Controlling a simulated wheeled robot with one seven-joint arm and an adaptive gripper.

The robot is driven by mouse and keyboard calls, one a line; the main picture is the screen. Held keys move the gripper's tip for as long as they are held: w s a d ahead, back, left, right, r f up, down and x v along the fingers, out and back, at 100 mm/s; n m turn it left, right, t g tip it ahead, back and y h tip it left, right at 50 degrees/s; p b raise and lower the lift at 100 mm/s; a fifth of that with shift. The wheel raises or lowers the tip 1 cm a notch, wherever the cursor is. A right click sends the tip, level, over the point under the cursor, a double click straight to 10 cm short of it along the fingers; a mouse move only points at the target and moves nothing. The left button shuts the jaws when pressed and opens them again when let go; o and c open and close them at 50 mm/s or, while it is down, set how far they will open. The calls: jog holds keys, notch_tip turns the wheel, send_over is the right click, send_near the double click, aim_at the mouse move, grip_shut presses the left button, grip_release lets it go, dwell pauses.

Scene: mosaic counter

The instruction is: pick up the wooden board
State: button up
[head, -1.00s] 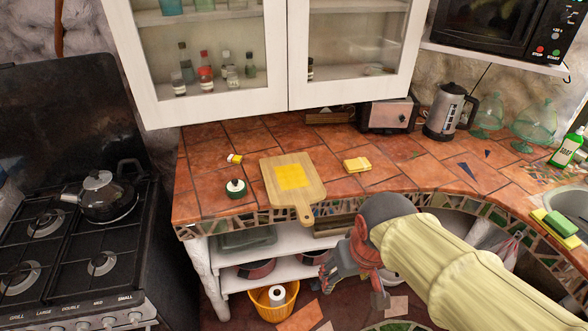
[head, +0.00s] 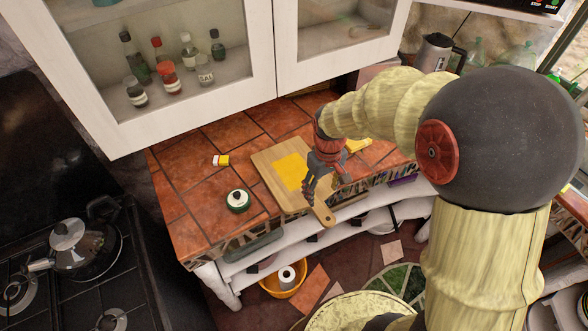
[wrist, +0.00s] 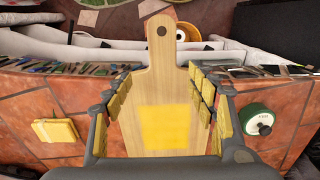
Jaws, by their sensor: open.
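The wooden board (head: 268,168) lies flat on the tiled counter, with a yellow square on its top. Its handle, with a hole, sticks out past the counter's front edge. My gripper (head: 318,190) is above the board near its handle end and points down, hiding part of the board's right side. In the wrist view, the open fingers (wrist: 160,95) stand on either side of the board (wrist: 160,75), whose handle points to the top of the picture. Nothing is held. I cannot tell the exact height of the fingertips over the board.
A green pot with a white lid (head: 238,199) and a small red-and-yellow box (head: 220,160) stand left of the board. A yellow sponge-like item (head: 356,145) lies to its right. The glass-door cabinet (head: 150,110) hangs above the counter. A stove with a kettle (head: 82,240) is at left.

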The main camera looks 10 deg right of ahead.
aim_at(320, 207)
jog(key=shift+s+d+f, duration=0.1)
jog(key=shift+s+f, duration=0.05)
jog(key=shift+f, duration=1.15)
jog(key=f, duration=0.1)
jog(key=f+b, duration=0.1)
jog(key=f, duration=0.1)
jog(key=f+b, duration=0.1)
jog(key=f, duration=0.1)
jog(key=shift+s+a, duration=0.2)
jog(key=shift+s, duration=0.05)
jog(key=c, duration=0.4)
jog(key=c, duration=1.1)
grip_shut()
jog(key=shift+r, duration=0.1)
